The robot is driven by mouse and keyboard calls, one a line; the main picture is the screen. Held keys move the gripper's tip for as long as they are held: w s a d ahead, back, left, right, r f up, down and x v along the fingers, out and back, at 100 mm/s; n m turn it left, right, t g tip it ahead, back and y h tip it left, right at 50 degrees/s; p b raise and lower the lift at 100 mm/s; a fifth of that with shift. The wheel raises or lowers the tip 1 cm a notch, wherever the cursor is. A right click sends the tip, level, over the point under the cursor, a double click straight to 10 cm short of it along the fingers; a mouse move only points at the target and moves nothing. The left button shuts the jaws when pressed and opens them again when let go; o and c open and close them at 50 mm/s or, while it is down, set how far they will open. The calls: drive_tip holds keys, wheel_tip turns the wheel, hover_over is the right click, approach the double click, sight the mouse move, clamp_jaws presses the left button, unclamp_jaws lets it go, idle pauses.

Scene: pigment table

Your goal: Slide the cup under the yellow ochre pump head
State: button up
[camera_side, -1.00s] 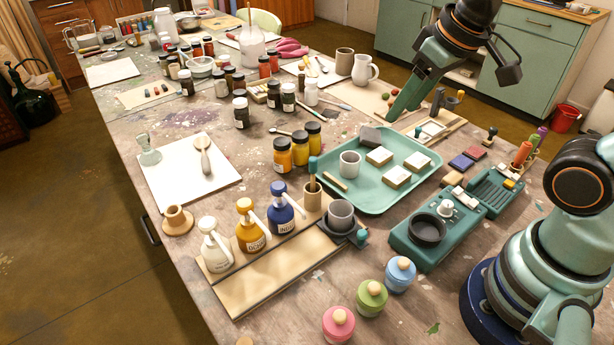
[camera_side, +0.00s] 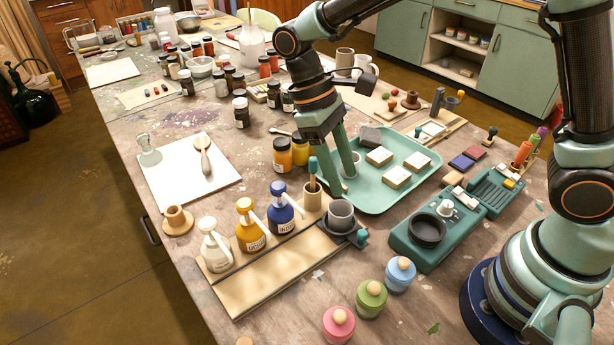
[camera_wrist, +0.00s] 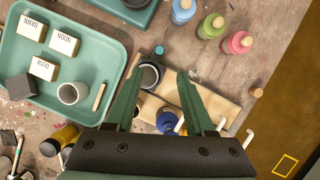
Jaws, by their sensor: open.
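A grey cup (camera_side: 341,212) stands on a dark sliding carrier (camera_side: 357,236) with a teal knob, at the right end of the wooden pump board. The yellow ochre pump bottle (camera_side: 250,228) stands behind the board, between a white bottle (camera_side: 214,246) and the blue indigo bottle (camera_side: 284,208). The cup is right of the indigo bottle, away from the ochre spout. My gripper (camera_side: 347,182) is open and empty, pointing down just behind and above the cup. In the wrist view the grey cup (camera_wrist: 149,76) lies near the left fingertip, between the open fingers (camera_wrist: 160,72).
A teal tray (camera_side: 379,200) with a light cup and labelled blocks lies behind the gripper. A wooden pot (camera_side: 313,200) with a teal-topped tool stands beside the cup. A teal scale (camera_side: 408,245) is at right; small coloured jars (camera_side: 371,297) stand in front. The board's front strip is clear.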

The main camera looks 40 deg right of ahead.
sight(361, 233)
drive_tip(key=x, duration=1.2)
drive_tip(key=shift+c, duration=0.3)
clamp_jaws()
drive_tip(key=shift+a+r, duration=0.1)
idle(0.8)
